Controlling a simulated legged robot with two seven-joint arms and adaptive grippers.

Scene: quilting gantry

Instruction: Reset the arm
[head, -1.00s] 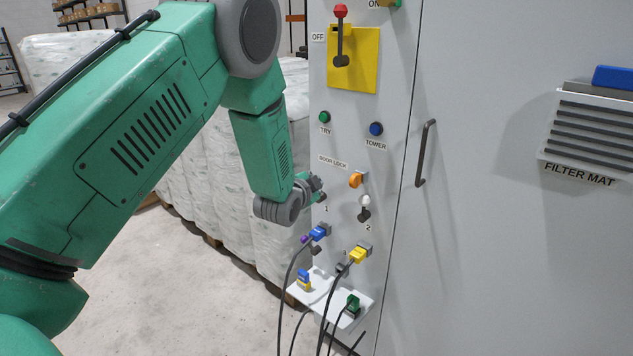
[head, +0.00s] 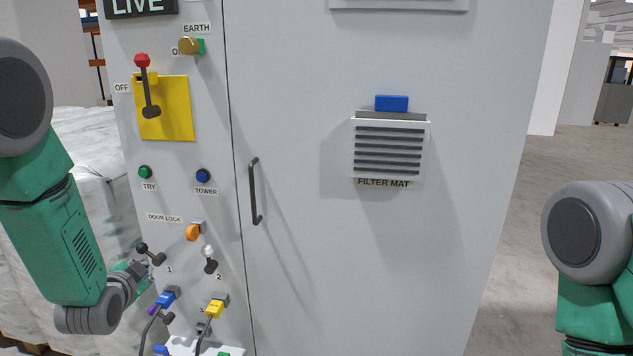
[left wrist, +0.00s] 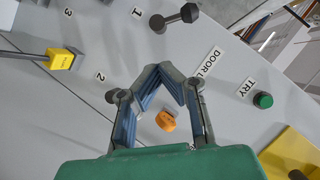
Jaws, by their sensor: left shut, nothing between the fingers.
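My left gripper (head: 137,272) is in front of the lower left of the grey cabinet's control panel, near the black lever by label 1 (head: 150,254). In the left wrist view the gripper's fingertips (left wrist: 163,72) meet, with nothing between them. The orange door lock knob (left wrist: 166,121) shows between its fingers, behind them on the panel. The lever by label 1 (left wrist: 176,18) stands apart from the fingertips there. In the head view the orange knob (head: 193,232) is right of the gripper. Part of my right arm shows at the right edge; its gripper is out of view.
A blue plug (head: 166,299) and a yellow plug (head: 214,308) with black cables sit below the levers. A red-knobbed switch handle (head: 147,85), a door handle (head: 254,190) and a filter mat vent (head: 389,150) stick out. Wrapped pallets (head: 90,150) stand at the left.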

